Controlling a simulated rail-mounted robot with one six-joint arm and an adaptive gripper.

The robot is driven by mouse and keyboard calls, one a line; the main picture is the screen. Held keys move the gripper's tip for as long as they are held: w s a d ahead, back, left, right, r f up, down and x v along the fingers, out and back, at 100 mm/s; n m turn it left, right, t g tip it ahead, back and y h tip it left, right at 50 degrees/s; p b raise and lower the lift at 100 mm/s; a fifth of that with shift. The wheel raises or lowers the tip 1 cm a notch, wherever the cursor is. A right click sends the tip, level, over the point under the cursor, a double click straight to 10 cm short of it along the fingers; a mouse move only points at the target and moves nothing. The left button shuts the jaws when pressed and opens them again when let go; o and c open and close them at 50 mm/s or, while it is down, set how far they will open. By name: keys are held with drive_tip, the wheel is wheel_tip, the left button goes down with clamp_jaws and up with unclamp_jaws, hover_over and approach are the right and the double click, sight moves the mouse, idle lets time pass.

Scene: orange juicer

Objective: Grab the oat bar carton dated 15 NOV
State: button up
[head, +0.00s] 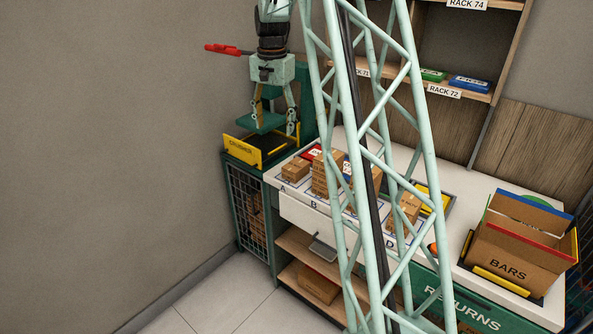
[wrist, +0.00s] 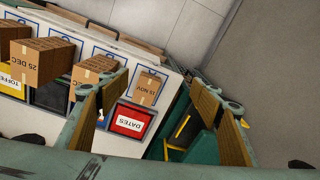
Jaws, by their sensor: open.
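In the wrist view, the carton marked 15 NOV (wrist: 148,87) is a low brown box at the right end of the row on the white counter, by the green machine. It looks to be the low carton (head: 295,170) at place A in the head view, where its date cannot be read. A taller carton marked 25 DEC (wrist: 42,61) stands further left in the wrist view. My gripper (wrist: 160,84) is open and empty, with the 15 NOV carton seen between its fingers, apart from them. In the head view my gripper (head: 275,120) hangs before the crusher.
A red DATES bin (wrist: 130,121) lies beside the 15 NOV carton. Another carton (wrist: 93,72) stands close on its left. The crusher (head: 243,148) is beside the counter's end. A BARS box (head: 510,262) stands at the other end. My lattice column blocks part of the head view.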

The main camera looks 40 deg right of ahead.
sight(296, 164)
drive_tip(key=w+d+f+m, duration=0.3)
drive_tip(key=d+f, duration=0.8)
drive_tip(key=d, duration=0.1)
drive_tip(key=shift+d+f+g+p, duration=0.2)
drive_tip(key=shift+f+g+p, duration=0.1)
drive_tip(key=shift+f+p, duration=0.15)
drive_tip(key=shift+f, duration=4.25)
drive_tip(key=shift+f, duration=0.1)
drive_tip(key=shift+f, duration=2.5)
drive_tip(key=shift+c, duration=0.7)
drive_tip(key=c, duration=0.9)
drive_tip(key=shift+w+r, duration=0.1)
